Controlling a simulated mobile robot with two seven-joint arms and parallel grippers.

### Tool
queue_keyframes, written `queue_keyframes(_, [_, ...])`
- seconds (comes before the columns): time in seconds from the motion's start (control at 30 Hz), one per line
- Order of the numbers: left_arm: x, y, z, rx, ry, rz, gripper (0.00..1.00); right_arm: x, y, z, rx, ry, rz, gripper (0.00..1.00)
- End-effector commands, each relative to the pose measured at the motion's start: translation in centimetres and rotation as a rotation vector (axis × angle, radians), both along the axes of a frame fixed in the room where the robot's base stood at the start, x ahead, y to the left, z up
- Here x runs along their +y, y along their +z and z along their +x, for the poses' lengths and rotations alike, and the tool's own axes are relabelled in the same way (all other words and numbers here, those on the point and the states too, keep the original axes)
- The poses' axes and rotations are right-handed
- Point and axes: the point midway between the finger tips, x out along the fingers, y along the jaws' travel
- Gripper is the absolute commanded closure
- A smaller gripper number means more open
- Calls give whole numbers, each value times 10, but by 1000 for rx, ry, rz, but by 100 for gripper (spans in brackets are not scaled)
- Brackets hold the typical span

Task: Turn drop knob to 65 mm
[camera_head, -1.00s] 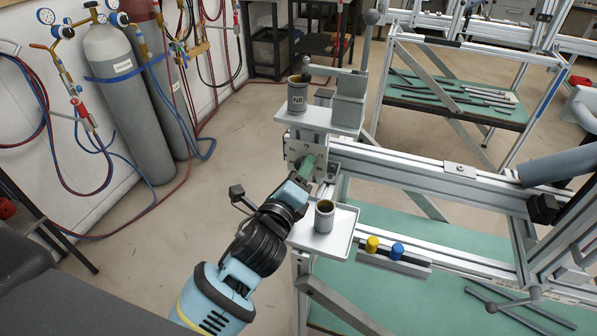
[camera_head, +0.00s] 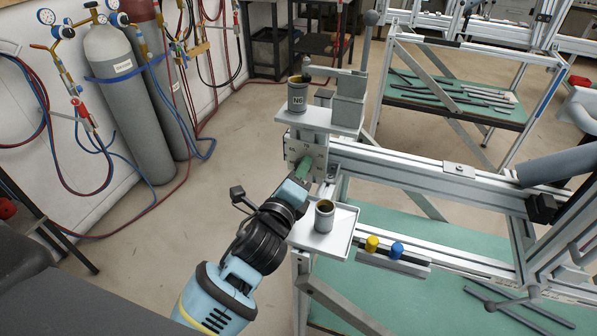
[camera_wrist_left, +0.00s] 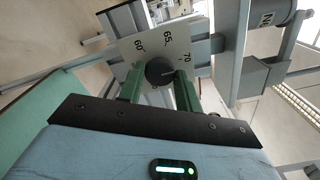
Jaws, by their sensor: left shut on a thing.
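The drop knob (camera_wrist_left: 160,72) is a dark round knob on a pale scale plate (camera_wrist_left: 148,48) marked 60, 65 and 70. My left gripper's green fingers (camera_wrist_left: 160,88) stand on either side of the knob and are shut on it. A faint light mark on the knob seems to face the 70 side, but it is too small to read surely. In the head view my left gripper (camera_head: 303,168) reaches the plate (camera_head: 310,150) at the end of the metal rail, and the knob is hidden there. My right gripper is not in view.
Above the plate, a shelf (camera_head: 298,118) holds a grey cup labelled N6 (camera_head: 297,95). Just right of my left wrist, a tray (camera_head: 340,232) carries another grey cup (camera_head: 324,216).

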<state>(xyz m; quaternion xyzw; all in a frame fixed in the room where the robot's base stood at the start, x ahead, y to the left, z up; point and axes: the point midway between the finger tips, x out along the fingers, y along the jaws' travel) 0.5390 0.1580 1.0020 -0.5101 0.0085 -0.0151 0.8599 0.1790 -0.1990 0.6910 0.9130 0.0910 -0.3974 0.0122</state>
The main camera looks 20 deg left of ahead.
Motion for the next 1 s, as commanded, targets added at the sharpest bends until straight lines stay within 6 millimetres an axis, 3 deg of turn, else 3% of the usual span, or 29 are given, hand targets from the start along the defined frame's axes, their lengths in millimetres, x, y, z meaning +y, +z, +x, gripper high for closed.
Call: queue_keyframes(1.0, [0, 2, 0, 26, -1, -852, 88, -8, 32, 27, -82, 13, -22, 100])
